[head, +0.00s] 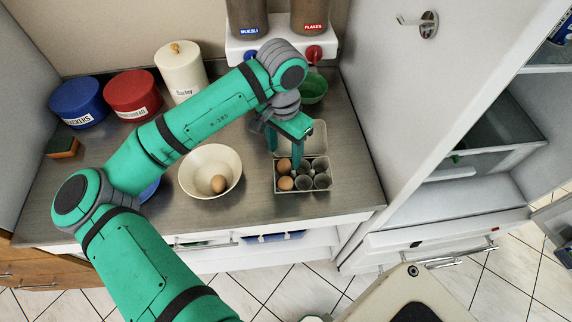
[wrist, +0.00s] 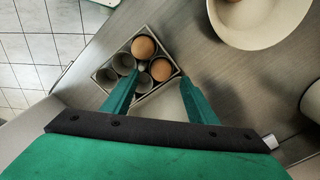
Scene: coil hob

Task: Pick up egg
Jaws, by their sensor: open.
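An egg carton (head: 302,188) with its lid up stands near the counter's front edge. Two brown eggs sit in its left column in the head view: a back egg (head: 284,165) and a front egg (head: 285,183); the other cups that show look empty. In the wrist view the eggs are the front one (wrist: 143,47) and the back one (wrist: 161,69). Another brown egg (head: 218,184) lies in a cream bowl (head: 196,166) to the left. My gripper (wrist: 158,88) is open and empty, pointing down above the back part of the carton, its fingers either side of the back cups.
A cereal dispenser (head: 240,45) stands behind the carton, with a green bowl (head: 313,88) below it. A white canister (head: 181,72), red tin (head: 132,94) and blue tin (head: 79,103) line the back left. The open fridge (head: 455,160) is right. Bare counter lies between bowl and carton.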

